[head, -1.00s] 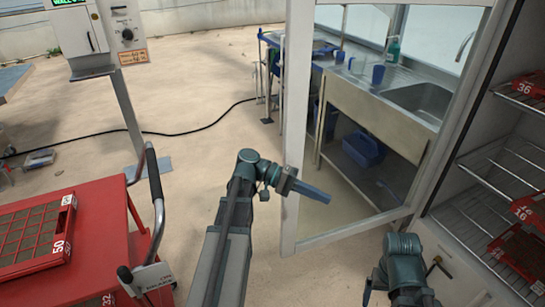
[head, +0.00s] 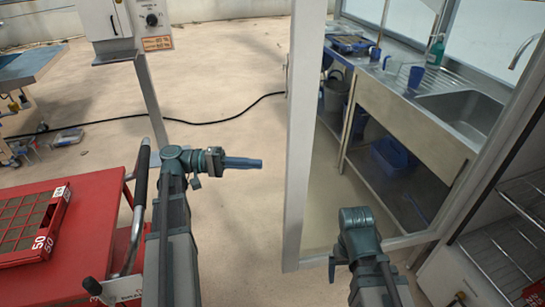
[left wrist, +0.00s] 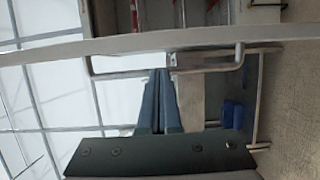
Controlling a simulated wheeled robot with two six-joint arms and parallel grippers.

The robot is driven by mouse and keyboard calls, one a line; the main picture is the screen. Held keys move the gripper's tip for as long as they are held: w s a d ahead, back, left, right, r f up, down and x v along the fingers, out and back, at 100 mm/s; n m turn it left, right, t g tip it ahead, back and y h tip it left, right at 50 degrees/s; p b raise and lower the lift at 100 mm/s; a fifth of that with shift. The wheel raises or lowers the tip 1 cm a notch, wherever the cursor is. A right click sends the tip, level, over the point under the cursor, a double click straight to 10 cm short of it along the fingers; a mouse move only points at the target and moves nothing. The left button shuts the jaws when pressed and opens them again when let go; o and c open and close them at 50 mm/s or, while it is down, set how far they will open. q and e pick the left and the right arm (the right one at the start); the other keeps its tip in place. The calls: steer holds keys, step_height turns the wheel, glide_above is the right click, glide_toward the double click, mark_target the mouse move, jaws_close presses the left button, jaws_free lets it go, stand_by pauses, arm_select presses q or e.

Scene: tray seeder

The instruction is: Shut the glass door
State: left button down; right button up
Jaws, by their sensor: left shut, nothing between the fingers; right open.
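The glass door (head: 300,130) stands open in the head view, its pale upright frame in the middle and its pane reaching right towards the cabinet. The sink bench shows through the pane. My left gripper (head: 258,163) is shut and empty, left of the door's upright, pointing right at it with a gap in the picture. In the left wrist view, the shut fingers (left wrist: 160,74) point at a pale frame bar (left wrist: 110,43) with a metal U-shaped handle (left wrist: 240,56). I cannot tell whether they touch the handle. My right arm is low in front of the pane; its gripper is hidden.
A cabinet with wire racks (head: 510,235) is at the right. A red cart (head: 85,265) with a seed tray (head: 30,228) stands at the left. A steel sink bench (head: 410,115) is behind the door. Sandy floor between cart and door is clear except for a black cable (head: 220,120).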

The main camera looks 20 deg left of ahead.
arm_select(q)
steer(key=x, duration=0.9)
steer(key=shift+w, duration=0.2)
steer(key=shift+d, duration=0.1)
